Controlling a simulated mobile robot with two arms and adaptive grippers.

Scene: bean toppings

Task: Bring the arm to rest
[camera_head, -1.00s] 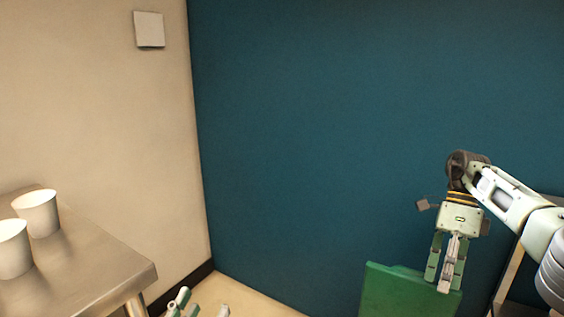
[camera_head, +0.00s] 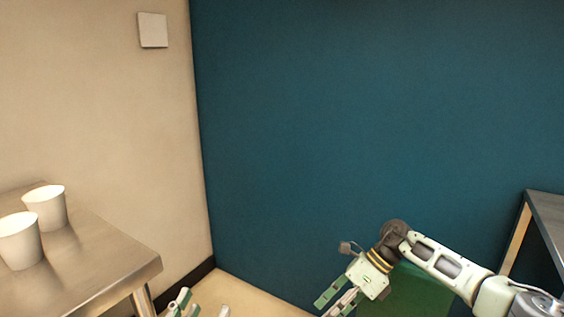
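My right arm comes in from the right and bends down at the wrist. Its gripper (camera_head: 338,303) is pale green with grey parts and points down and left, near the bottom edge. My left gripper (camera_head: 202,308) shows only as fingertips at the bottom edge, left of centre. Its tips stand apart with floor visible between them, and I see nothing held there.
A steel table (camera_head: 105,265) at the left bears two white cups, one nearer (camera_head: 20,245) and one farther (camera_head: 46,208). A green object (camera_head: 405,292) stands behind my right gripper. Another dark-topped table (camera_head: 545,215) is at the right edge. A blue wall (camera_head: 350,120) closes the back.

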